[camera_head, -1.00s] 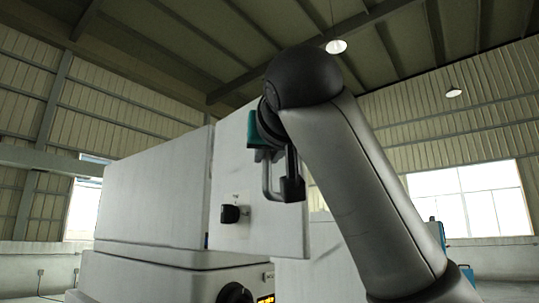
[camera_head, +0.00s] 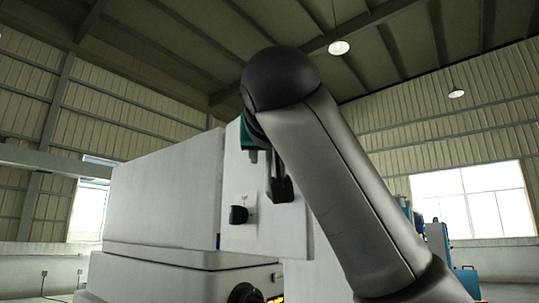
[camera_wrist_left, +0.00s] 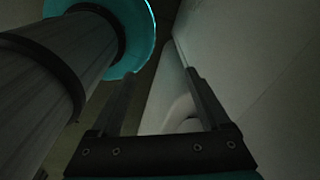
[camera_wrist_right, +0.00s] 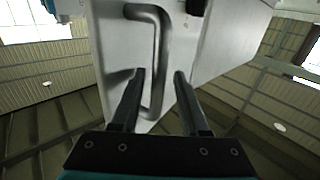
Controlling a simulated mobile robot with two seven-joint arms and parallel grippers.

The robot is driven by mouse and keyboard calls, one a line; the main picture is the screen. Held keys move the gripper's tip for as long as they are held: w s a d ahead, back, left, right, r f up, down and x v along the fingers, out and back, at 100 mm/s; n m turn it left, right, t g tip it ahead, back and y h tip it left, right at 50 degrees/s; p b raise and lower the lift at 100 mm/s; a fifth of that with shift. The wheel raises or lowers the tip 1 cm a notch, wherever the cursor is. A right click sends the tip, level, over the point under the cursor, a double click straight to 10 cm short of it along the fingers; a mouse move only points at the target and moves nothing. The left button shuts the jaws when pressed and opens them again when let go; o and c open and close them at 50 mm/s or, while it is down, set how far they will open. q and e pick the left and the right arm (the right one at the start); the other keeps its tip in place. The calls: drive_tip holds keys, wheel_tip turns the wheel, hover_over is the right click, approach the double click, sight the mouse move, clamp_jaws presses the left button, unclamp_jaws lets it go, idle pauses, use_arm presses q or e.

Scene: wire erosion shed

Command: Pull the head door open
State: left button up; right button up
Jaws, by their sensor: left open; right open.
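The head door (camera_head: 290,238) is a pale grey panel on the white machine, partly hidden by my right arm. In the right wrist view, its bent metal bar handle (camera_wrist_right: 157,50) stands out from the door face (camera_wrist_right: 112,45). My right gripper (camera_wrist_right: 160,75) is open, with the bar running between its two fingers. In the head view the right gripper (camera_head: 281,180) is dark and edge-on, and the handle is hidden. My left gripper (camera_wrist_left: 157,72) is open and empty beside a pale surface in the left wrist view; the head view does not show it.
The white machine housing (camera_head: 165,190) fills the left middle. A blue machine (camera_head: 437,245) stands behind at the right. Bright windows (camera_head: 475,200) and open hall lie beyond.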

drive_tip(key=shift+d, duration=0.1)
drive_tip(key=shift+s, duration=0.2)
drive_tip(key=shift+s+b, duration=0.3)
drive_tip(key=shift+s, duration=0.05)
drive_tip(key=s+b, duration=0.2)
drive_tip(key=s, duration=0.2)
drive_tip(key=s+d+b, duration=0.1)
drive_tip(key=s+b, duration=0.2)
drive_tip(key=s, duration=0.2)
drive_tip(key=s+d+b, duration=0.1)
drive_tip(key=s+b, duration=0.2)
drive_tip(key=s, duration=0.2)
drive_tip(key=shift+s, duration=0.1)
